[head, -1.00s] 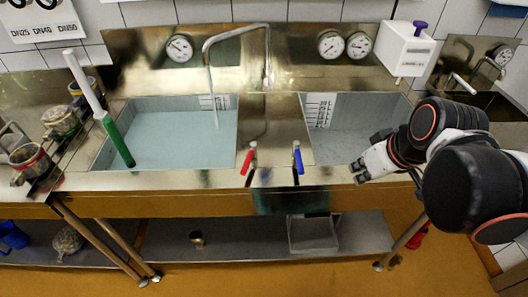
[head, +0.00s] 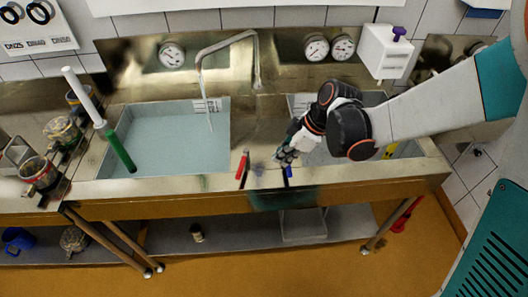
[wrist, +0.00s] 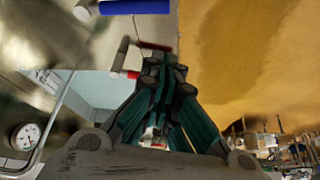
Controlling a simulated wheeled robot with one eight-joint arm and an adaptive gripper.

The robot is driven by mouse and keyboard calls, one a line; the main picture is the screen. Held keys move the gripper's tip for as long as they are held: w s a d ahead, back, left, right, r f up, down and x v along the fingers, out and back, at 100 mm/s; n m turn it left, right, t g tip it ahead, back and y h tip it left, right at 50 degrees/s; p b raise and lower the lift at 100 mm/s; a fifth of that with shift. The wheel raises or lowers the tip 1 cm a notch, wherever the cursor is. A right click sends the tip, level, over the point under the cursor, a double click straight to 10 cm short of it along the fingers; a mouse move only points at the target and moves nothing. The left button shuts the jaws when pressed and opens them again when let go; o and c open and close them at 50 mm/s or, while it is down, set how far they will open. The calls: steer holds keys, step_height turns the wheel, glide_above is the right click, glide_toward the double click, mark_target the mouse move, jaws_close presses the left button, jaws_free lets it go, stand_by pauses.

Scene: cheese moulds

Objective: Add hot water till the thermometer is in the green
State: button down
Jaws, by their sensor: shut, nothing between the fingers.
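A red-handled lever (head: 242,166) and a blue-handled lever (head: 288,171) stand at the sink's front edge. The bent tap (head: 229,40) hangs over the left basin (head: 115,125), which holds pale water, and a thin pale stream runs down from its spout. A round dial (head: 172,55) is on the splashback above this basin; its reading is too small to tell. A white and green stick (head: 112,140) leans in the left basin. My gripper (head: 283,158) is shut and empty, just above the blue lever and right of the red one. The wrist view shows its fingers (wrist: 158,60) beside the red part (wrist: 130,74).
Two more dials (head: 316,47) are above the right basin, which my arm partly covers. A white box with a purple knob (head: 388,50) is on the wall at the right. Several moulds (head: 62,131) stand left of the basin. A shelf (head: 250,235) runs below.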

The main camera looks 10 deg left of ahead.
mark_target(243, 167)
steer(key=b+x, duration=0.2)
steer(key=x, duration=0.8)
steer(key=shift+f+b, duration=0.1)
steer(key=shift+b, duration=0.25)
steer(key=a, duration=0.2)
steer(key=shift+a+r, duration=0.25)
steer(key=shift+r, duration=0.15)
steer(key=shift+w+a+r, duration=0.1)
steer(key=shift+a+r, duration=0.1)
steer(key=shift+a, duration=0.5)
steer(key=shift+s+a+b, duration=0.25)
steer(key=shift+a+b, duration=0.15)
steer(key=shift+a, duration=0.15)
steer(key=shift+s+a+b, duration=0.25)
steer(key=shift+a+b, duration=0.1)
steer(key=shift+a, duration=0.15)
